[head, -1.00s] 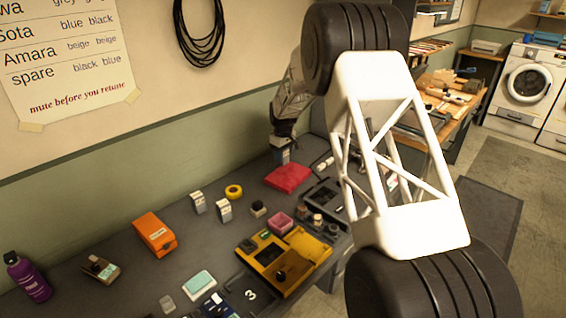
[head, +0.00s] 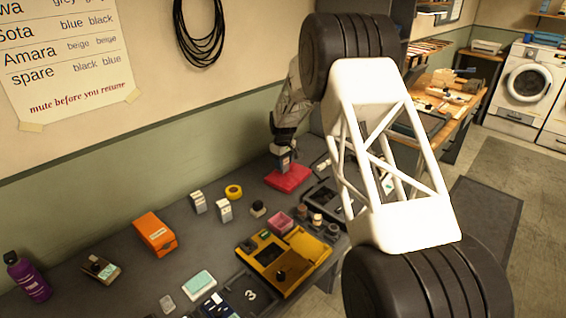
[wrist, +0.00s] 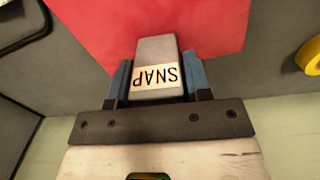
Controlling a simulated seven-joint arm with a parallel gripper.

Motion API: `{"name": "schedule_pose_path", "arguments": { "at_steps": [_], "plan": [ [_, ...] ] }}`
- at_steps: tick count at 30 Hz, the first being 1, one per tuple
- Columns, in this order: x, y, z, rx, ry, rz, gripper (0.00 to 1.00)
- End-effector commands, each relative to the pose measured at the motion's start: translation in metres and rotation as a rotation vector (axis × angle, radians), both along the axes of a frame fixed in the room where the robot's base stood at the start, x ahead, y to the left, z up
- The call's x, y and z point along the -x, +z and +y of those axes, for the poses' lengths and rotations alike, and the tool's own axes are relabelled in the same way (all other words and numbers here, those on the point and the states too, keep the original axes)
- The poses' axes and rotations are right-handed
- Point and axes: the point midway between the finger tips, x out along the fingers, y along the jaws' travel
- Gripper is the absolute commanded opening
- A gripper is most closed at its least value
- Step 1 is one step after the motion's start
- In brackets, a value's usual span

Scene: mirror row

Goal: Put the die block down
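The die block is a small grey block with a cream label reading SNAP, upside down in the wrist view (wrist: 157,68). My gripper (wrist: 158,85) is shut on it, with a blue finger on each side. In the head view my gripper (head: 283,146) holds the die block (head: 282,161) over the back left part of a red pad (head: 293,181) on the dark bench. The red pad also fills the top middle of the wrist view (wrist: 215,25). I cannot tell whether the block's underside touches the pad.
Two similar grey labelled blocks (head: 223,210) stand left of the pad, by a yellow tape roll (head: 234,191). A black tray (head: 322,193) lies close on the pad's right. A yellow case (head: 297,277) and orange box (head: 155,234) are nearer. The wall runs behind.

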Motion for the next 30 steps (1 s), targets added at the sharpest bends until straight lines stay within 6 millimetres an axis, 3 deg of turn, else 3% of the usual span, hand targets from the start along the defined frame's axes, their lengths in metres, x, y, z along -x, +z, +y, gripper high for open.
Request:
{"name": "schedule_pose_path", "arguments": {
  "at_steps": [1, 4, 17, 23, 30],
  "plan": [
    [0.0, 0.0, 0.0, 0.0, 0.0, 0.0, 0.53],
    [0.0, 0.001, 0.0, 0.0, 0.0, 0.0, 0.68],
    [0.0, 0.005, 0.0, -0.001, 0.0, -0.001, 0.68],
    [-0.001, 0.021, 0.0, -0.001, 0.0, -0.002, 0.68],
    [-0.001, 0.056, 0.0, 0.0, 0.0, -0.003, 0.68]
  ]
}}
